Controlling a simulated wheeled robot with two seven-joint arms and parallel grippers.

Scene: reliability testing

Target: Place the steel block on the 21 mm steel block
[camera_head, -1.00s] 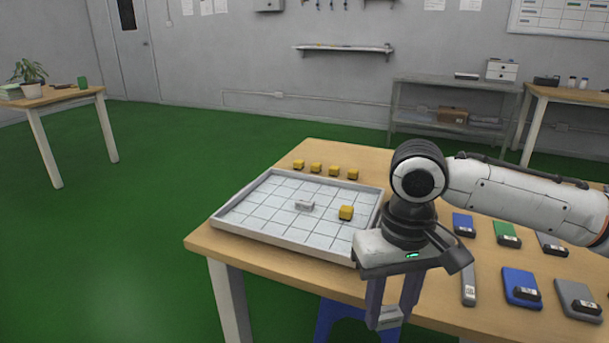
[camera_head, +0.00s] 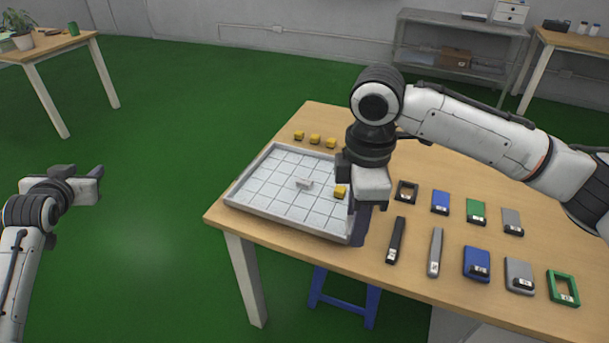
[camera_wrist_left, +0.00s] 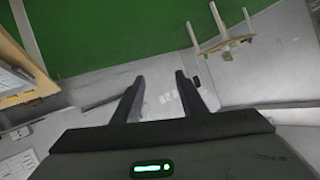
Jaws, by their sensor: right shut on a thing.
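A small silvery steel block (camera_head: 304,184) lies on the gridded tray (camera_head: 262,218) in the head view, left of a yellow block (camera_head: 340,192). My right gripper (camera_head: 359,238) points down at the tray's right edge, right of both blocks. It is shut on a steel block, which its fingers and housing hide now. My left gripper (camera_head: 98,180) is out over the floor at the far left, away from the table. In the left wrist view its two fingers (camera_wrist_left: 157,85) stand apart with nothing between them.
Several yellow cubes (camera_head: 315,139) line the table behind the tray. Blue, green, grey and black pieces, including a black bar (camera_head: 396,240) and a blue block (camera_head: 477,263), lie right of my right gripper. A blue stool (camera_head: 345,300) stands under the table (camera_head: 310,258).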

